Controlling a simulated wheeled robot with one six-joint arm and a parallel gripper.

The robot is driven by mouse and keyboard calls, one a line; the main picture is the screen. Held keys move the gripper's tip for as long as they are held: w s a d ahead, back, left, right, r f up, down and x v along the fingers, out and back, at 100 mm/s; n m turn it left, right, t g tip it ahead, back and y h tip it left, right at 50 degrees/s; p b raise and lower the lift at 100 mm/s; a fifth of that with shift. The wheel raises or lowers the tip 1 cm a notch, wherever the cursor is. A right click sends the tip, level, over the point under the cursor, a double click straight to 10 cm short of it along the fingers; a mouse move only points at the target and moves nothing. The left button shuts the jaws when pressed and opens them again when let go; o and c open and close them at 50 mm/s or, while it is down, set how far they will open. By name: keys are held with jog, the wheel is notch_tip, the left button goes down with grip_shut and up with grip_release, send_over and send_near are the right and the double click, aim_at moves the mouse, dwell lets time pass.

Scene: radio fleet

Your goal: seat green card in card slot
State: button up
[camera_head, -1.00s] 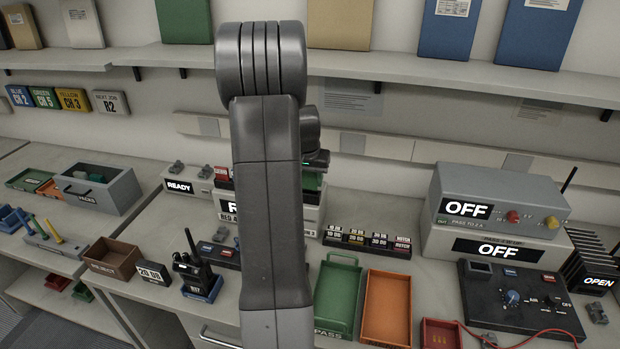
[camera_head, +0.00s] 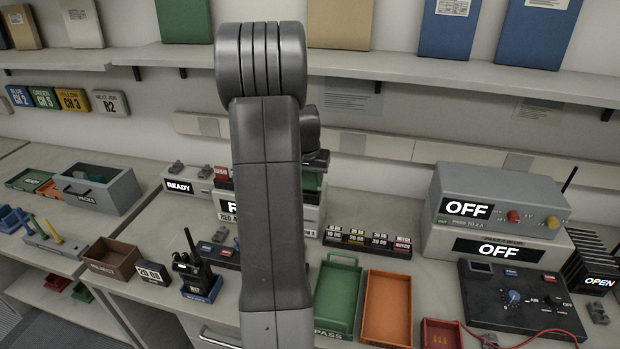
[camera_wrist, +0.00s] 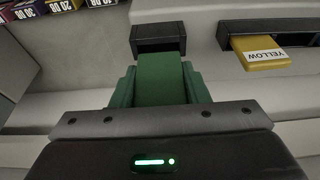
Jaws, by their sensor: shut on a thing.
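The green card (camera_wrist: 160,82) is in the middle of the wrist view, with stepped wider green parts on both sides. My gripper (camera_wrist: 160,104) is shut on it; its fingertips are not clearly shown. The card's far end meets the lower edge of a dark card slot (camera_wrist: 158,37), lined up with it. I cannot tell whether any of it is inside. In the head view my arm hides most of the gripper, and a bit of the green card (camera_head: 313,182) shows beside the arm, above the white unit (camera_head: 312,211).
A yellow card (camera_wrist: 263,53) sits in a neighbouring dark slot to the right in the wrist view. In the head view, several small labelled blocks (camera_head: 366,241) stand right of the unit. A green tray (camera_head: 337,300) and an orange tray (camera_head: 387,308) lie in front.

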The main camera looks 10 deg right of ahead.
jog(key=shift+f+b, duration=0.75)
jog(key=shift+f, duration=0.25)
jog(key=o, duration=1.1)
jog(key=shift+r, duration=0.1)
jog(key=b+v, duration=0.1)
jog(key=v, duration=1.2)
jog(key=shift+a+r, duration=0.1)
jog(key=shift+r, duration=0.2)
jog(key=p+x, duration=0.1)
jog(key=x, duration=1.2)
jog(key=shift+f, duration=0.4)
jog(key=shift+r+p, duration=0.3)
jog(key=shift+p, duration=0.05)
jog(key=shift+r, duration=0.1)
